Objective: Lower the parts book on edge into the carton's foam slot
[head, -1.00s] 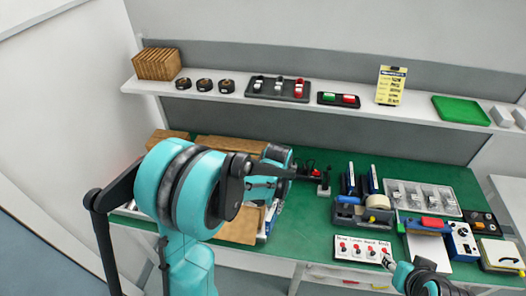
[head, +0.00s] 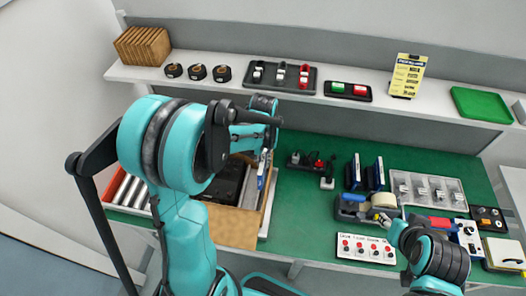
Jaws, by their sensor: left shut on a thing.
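The brown carton (head: 233,228) stands open on the left of the green bench, with dark foam (head: 229,181) inside. The parts book (head: 262,171), a thin blue-and-white edge, is upright at the carton's right side. My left gripper (head: 266,143) is above it and shut on it; my arm hides much of the fingers. I cannot tell whether the book's lower edge is in the foam slot, which is not clearly visible. My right gripper (head: 382,217) is by the tape dispenser (head: 357,208); its finger opening is unclear.
Two blue-spined books (head: 366,173) stand on the bench. A parts tray (head: 428,188) and a card with red knobs (head: 366,248) lie to the right. A red-edged bin of grey rolls (head: 128,190) is left of the carton. Bare green bench shows around (head: 300,215).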

